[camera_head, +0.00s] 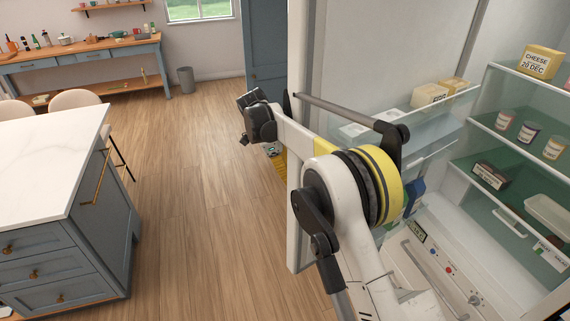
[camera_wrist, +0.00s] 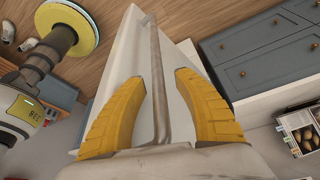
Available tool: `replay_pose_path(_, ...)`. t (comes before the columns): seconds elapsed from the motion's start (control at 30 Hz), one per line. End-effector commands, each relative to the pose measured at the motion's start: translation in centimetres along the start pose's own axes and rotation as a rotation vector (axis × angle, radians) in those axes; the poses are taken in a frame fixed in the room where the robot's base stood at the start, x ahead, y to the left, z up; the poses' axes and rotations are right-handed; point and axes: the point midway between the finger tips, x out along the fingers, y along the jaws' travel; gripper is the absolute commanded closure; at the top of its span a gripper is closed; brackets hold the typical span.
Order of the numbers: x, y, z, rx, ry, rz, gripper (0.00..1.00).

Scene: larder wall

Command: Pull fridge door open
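The white fridge door (camera_head: 385,45) stands swung open in the head view, its inner side with bins facing right. In the wrist view, the door (camera_wrist: 122,48) lies behind a long grey bar handle (camera_wrist: 156,70). My gripper (camera_wrist: 159,78) has its two yellow fingers apart, one on each side of the handle. Gaps show between the fingers and the bar, so I see no grip on it. In the head view, a yellow part of my gripper (camera_head: 280,164) shows beside the door's edge, mostly hidden by my arm. The handle is hidden there.
Fridge shelves (camera_head: 517,135) with jars and packets are exposed on the right. A kitchen island (camera_head: 75,235) with a white top stands at left. Wooden floor (camera_head: 195,190) is clear between island and door. A bin (camera_head: 186,80) stands by the back wall.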

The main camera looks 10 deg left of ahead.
Motion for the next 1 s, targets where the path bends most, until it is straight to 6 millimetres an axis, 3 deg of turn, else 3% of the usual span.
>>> replay_pose_path(0.3, -6.9, 0.0, 0.0, 0.000, 0.000, -0.001, 0.62)
replay_pose_path(0.5, -10.0, -0.1, -0.1, 0.000, 0.000, 0.000, 0.62)
replay_pose_path(0.9, -11.0, 0.0, -0.1, 0.001, 0.000, 0.000, 0.62)
replay_pose_path(0.93, -11.0, 0.0, -0.1, 0.001, 0.000, 0.000, 0.67)
replay_pose_path(1.0, -11.0, 0.0, -0.1, 0.001, 0.000, 0.000, 0.88)
